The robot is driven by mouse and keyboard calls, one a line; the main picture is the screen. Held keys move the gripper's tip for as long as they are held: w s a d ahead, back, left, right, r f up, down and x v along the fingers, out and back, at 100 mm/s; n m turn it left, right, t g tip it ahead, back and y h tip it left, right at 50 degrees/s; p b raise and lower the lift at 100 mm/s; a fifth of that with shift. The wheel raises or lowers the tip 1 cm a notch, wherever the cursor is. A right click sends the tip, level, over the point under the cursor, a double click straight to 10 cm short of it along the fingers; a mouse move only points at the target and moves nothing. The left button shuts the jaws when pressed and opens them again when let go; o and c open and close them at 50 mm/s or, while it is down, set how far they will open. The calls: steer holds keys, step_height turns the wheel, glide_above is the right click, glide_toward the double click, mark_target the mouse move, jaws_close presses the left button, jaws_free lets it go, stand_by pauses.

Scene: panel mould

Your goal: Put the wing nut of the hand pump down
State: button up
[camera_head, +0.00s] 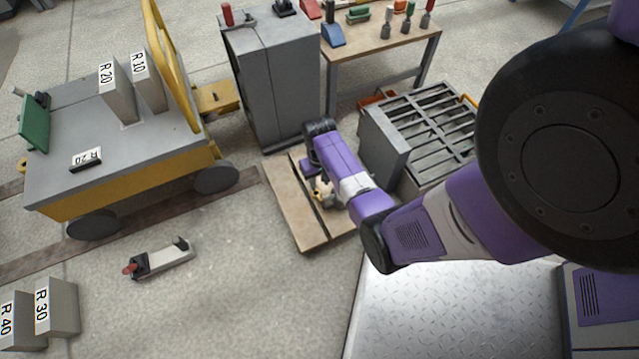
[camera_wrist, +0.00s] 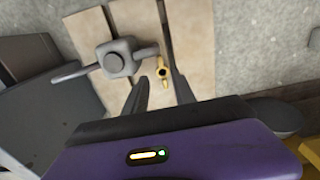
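In the wrist view a small brass piece with a dark opening, apparently the wing nut (camera_wrist: 162,72), shows over the wooden pallet (camera_wrist: 195,60). It appears between and just beyond the fingertips of my gripper (camera_wrist: 160,82). The two dark fingers are apart, with a visible gap on each side of the brass piece. Left of it is a grey body with a side handle and a brass stub, apparently the hand pump (camera_wrist: 115,60). In the head view my arm reaches down over the pallet (camera_head: 292,210); a brass part (camera_head: 323,193) shows there, and my fingers are mostly hidden.
A grey cabinet (camera_head: 268,85) stands behind the pallet, with a slatted grey crate (camera_head: 385,145) to its right. A yellow-sided cart (camera_head: 130,175) is at left. A red-ended tool (camera_head: 160,260) lies on the floor. Bare floor lies left of the pallet.

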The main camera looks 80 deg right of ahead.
steer(key=s+a+r+n+t+h, duration=0.2)
steer(key=a+r+n+t, duration=0.1)
steer(key=a, duration=0.7)
steer(key=s+a+r+n+t+h, duration=0.1)
steer(key=a+r+n+t, duration=0.2)
steer(key=a, duration=0.7)
steer(key=s+a+r+n+t+y, duration=0.1)
steer(key=s+a+r+t, duration=0.1)
steer(key=r, duration=0.8)
steer(key=s+a+r+n+t+y, duration=0.1)
steer(key=a+r+t, duration=0.3)
steer(key=r, duration=0.6)
steer(key=s+a+r+n+t+y, duration=0.1)
steer(key=s+a+r+n+t, duration=0.1)
steer(key=r, duration=0.8)
steer(key=s+a+t, duration=0.1)
steer(key=s+a, duration=0.1)
steer(key=a, duration=0.1)
steer(key=shift+a+r, duration=0.2)
steer(key=shift+a, duration=0.2)
step_height(320, 180, up, 30)
steer(key=p, duration=3)
